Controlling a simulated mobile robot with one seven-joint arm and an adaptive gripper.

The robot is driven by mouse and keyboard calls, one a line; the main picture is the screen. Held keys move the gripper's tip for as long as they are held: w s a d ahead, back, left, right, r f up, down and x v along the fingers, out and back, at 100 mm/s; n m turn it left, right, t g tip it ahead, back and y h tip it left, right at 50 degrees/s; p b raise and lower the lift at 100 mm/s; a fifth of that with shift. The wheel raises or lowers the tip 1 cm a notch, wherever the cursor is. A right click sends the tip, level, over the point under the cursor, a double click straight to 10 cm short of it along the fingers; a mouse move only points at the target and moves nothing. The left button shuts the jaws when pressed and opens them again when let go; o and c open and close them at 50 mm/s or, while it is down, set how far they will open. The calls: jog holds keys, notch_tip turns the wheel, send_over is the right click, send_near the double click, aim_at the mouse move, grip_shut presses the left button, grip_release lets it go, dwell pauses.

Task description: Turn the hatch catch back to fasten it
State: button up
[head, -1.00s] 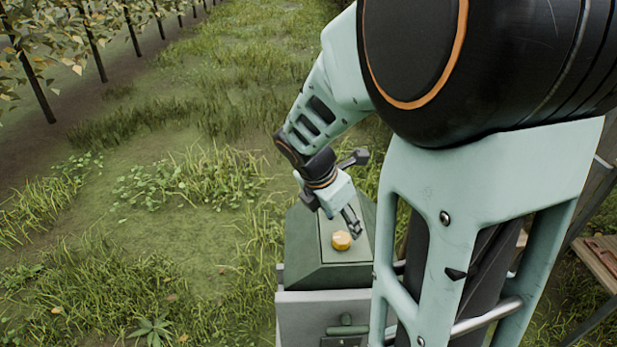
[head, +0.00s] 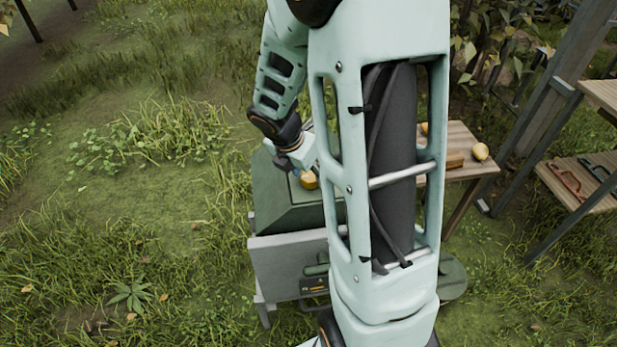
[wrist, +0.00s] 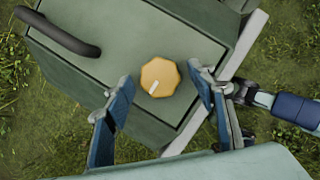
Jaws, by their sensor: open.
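The hatch catch is a yellow lobed knob (wrist: 160,77) with a white pointer mark toward its lower left in the wrist view. It sits on the green hatch lid (wrist: 120,45) of a box, and also shows in the head view (head: 309,180). My gripper (wrist: 163,92) is open, with one blue-padded finger on each side of the knob in the picture. Neither finger visibly touches it. In the head view my arm hides much of the box, and the fingertips are hard to make out.
A dark curved handle (wrist: 62,28) stands on the lid. In the head view, a wooden table (head: 460,139) with a yellow fruit (head: 480,151) stands to the right. Shelves (head: 590,190) hold red and dark tools. Grass lies open at left.

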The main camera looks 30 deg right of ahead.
jog(key=shift+d+f, duration=0.1)
jog(key=shift+f, duration=0.15)
jog(key=c, duration=1.1)
